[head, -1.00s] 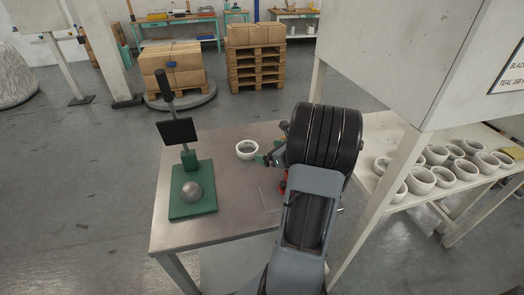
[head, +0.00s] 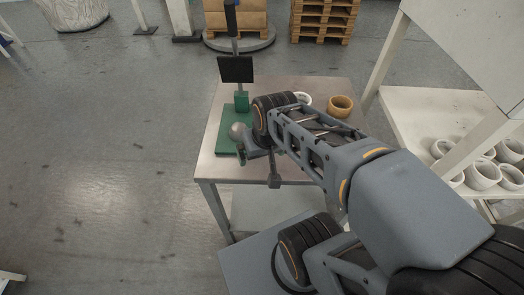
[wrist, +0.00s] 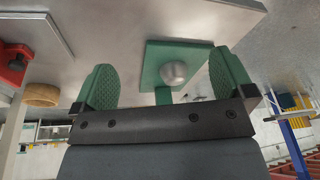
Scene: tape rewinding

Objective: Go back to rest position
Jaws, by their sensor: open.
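My gripper (wrist: 162,72) is open and empty, its two green ridged fingers spread wide in the wrist view. In the head view my arm reaches over the grey metal table (head: 213,165) to its near left part. A green stand (head: 227,144) with a grey ball (head: 238,131), an upright post and a black plate (head: 235,69) is at the table's left. The ball also shows between the fingers in the wrist view (wrist: 174,73), apart from them. A brown ring (head: 341,105) and a white ring (head: 304,98), partly hidden by my arm, lie at the table's far right.
A white shelf (head: 420,110) with several white rings (head: 483,176) stands at the right. Pallets (head: 322,20) stand at the back. A red object (wrist: 14,62) shows at the left of the wrist view. The floor left of the table is open.

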